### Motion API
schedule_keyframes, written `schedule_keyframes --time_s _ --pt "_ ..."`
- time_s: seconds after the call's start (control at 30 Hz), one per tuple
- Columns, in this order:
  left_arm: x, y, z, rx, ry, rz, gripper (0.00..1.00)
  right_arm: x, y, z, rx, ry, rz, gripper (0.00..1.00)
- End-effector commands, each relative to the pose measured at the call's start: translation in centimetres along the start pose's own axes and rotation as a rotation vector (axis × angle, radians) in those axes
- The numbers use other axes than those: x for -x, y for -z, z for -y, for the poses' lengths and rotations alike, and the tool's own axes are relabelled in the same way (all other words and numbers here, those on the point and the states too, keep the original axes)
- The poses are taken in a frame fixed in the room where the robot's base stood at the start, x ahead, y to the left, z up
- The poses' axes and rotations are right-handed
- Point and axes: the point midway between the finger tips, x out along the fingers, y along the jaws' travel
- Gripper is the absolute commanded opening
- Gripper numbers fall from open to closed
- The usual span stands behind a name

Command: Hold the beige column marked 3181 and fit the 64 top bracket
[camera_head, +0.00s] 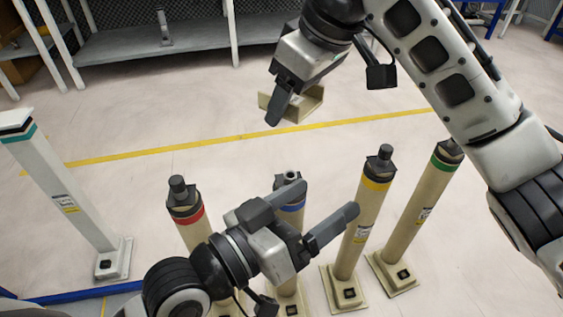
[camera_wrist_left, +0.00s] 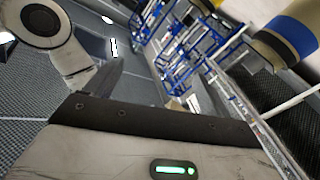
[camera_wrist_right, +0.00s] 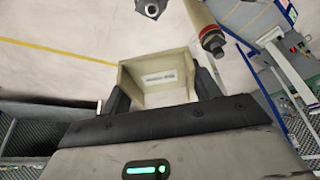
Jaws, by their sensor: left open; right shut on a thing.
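My right gripper (camera_head: 284,103) is shut on a beige, open-sided bracket (camera_head: 303,103), held in the air beyond the columns. In the right wrist view the bracket (camera_wrist_right: 158,80) sits between both fingers, its pale label unreadable. My left gripper (camera_head: 328,200) is open, its fingers spread, among the column tops. Beige columns stand upright with red (camera_head: 189,218), blue (camera_head: 291,212), yellow (camera_head: 358,225) and green (camera_head: 423,210) bands. The left gripper partly hides the blue-banded one. Their labels are too small to read, so I cannot tell which is 3181.
A white column with a teal band (camera_head: 62,185) stands at the left. A yellow floor line (camera_head: 200,150) crosses behind the columns. Grey shelving (camera_head: 150,50) stands at the back. The floor between the shelving and columns is clear.

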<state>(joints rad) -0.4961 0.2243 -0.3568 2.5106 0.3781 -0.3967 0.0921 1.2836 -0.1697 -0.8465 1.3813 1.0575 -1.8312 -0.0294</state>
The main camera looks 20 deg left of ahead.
Motion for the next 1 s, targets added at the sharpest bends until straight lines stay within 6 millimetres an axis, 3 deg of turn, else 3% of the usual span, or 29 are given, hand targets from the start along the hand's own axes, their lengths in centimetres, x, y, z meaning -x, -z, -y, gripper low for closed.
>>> schedule_keyframes --time_s 0.17,0.27,0.37,0.4,0.63,0.7,0.83,1.0 --pt "-0.6 -0.6 2.5 -0.047 0.037 -0.014 0.83 0.2 0.1 0.0 0.001 0.000 -0.002 0.35" --pt "-1.2 -0.9 6.7 -0.126 0.089 -0.050 0.83 0.1 0.1 0.0 -0.001 -0.001 -0.002 0.35" --pt "-1.4 -1.0 12.2 -0.241 0.140 -0.104 0.83 0.1 0.1 0.0 -0.001 -0.001 -0.002 0.35" --pt "-1.1 -1.9 13.8 -0.285 0.142 -0.119 0.83 0.1 0.0 0.0 -0.001 -0.001 -0.002 0.35" --pt "2.4 -10.0 15.4 -0.436 0.032 -0.127 0.83 0.1 0.0 -0.1 -0.002 -0.002 -0.002 0.35" --pt "2.3 -11.8 16.2 -0.444 0.011 -0.089 0.83 0.1 0.0 -0.1 -0.002 -0.002 -0.002 0.35" --pt "1.5 -13.8 17.9 -0.432 0.010 -0.013 0.83 0.1 0.0 -0.1 -0.002 -0.002 -0.002 0.35" --pt "0.4 -14.7 18.7 -0.424 0.015 0.022 0.83 0.1 0.0 -0.1 -0.002 -0.002 -0.002 0.35"
